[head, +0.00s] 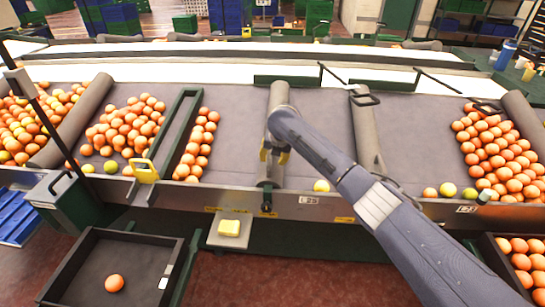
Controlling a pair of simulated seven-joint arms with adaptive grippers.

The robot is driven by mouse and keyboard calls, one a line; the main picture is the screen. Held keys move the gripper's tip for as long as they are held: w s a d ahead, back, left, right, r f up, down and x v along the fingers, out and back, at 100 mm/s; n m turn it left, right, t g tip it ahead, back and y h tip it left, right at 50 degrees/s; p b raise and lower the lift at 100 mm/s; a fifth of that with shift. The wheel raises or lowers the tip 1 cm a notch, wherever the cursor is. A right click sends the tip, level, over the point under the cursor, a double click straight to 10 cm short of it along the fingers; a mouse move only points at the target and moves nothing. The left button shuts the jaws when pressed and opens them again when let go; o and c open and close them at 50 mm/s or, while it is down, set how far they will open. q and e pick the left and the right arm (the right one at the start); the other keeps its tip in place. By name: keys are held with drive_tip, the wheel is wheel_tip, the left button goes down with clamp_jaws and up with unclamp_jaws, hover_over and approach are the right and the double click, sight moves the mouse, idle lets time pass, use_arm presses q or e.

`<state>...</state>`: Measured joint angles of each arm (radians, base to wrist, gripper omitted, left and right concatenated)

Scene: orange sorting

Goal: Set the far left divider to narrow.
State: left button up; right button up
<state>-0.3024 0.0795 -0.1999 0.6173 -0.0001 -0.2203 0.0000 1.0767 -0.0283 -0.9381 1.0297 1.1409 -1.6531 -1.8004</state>
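The far left divider (78,120) is a long grey padded bar on the sorting table (230,110). It slants from upper right to lower left, with oranges on both sides. My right gripper (274,156) is far to its right, over the front half of a middle grey divider (278,98). Its yellowish fingertips point down and show a little apart. I cannot tell whether they are shut on anything, as the wrist hides part of that divider. My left gripper is not in view.
A green-framed divider (181,125) with a yellow block (146,171) stands between orange piles. Another grey divider (366,135) is right of my arm. A dark tray (62,272) holding one orange (114,283) is front left. The lanes beside my gripper are mostly bare.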

drive_tip(key=shift+s+a+r, duration=0.1)
drive_tip(key=shift+s+r, duration=0.05)
drive_tip(key=shift+r, duration=0.35)
drive_tip(key=v, duration=1.1)
